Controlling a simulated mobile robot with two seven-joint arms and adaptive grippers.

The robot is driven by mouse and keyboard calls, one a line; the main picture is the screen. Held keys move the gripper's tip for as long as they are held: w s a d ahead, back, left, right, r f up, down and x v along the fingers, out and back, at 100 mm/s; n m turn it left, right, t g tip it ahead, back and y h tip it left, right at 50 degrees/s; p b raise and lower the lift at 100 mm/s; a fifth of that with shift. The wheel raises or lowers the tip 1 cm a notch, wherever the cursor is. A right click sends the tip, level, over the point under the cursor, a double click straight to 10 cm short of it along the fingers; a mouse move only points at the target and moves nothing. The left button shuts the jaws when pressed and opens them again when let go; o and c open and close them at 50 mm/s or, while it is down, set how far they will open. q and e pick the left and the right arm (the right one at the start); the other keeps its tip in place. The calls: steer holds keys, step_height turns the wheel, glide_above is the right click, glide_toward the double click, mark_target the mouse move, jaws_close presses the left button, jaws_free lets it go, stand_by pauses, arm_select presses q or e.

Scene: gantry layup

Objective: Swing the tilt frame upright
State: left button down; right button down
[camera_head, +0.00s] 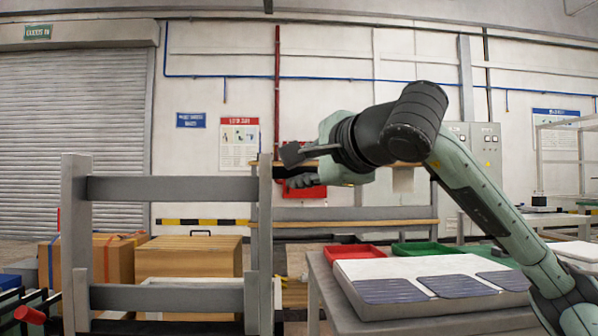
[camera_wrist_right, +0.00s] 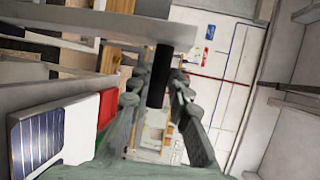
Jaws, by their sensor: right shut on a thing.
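The grey tilt frame (camera_head: 170,188) stands at the left of the head view, with two posts and two crossbars. Its posts look upright in the picture. My right gripper (camera_head: 297,168) is beside the top of its right post, with the arm coming in from the right. In the right wrist view, a black cylindrical handle (camera_wrist_right: 160,75) sits between the fingers of my right gripper (camera_wrist_right: 165,92), joined to a grey bar (camera_wrist_right: 110,22). The gripper is shut on this handle. The handle is mostly hidden in the head view. My left gripper is not in view.
A grey table (camera_head: 375,322) at the lower right carries a white slab (camera_head: 395,268) with dark blue panels (camera_head: 390,290). Red (camera_head: 355,252) and green (camera_head: 420,248) trays lie behind it. Wooden boxes (camera_head: 190,256) stand behind the frame. A red-ended bar (camera_head: 30,312) is at lower left.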

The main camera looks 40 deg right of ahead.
steer(key=c, duration=1.4)
jaws_free()
steer(key=shift+s+a, duration=0.15)
steer(key=shift+s, duration=0.1)
steer(key=v, duration=1.1)
steer(key=shift+s, duration=0.4)
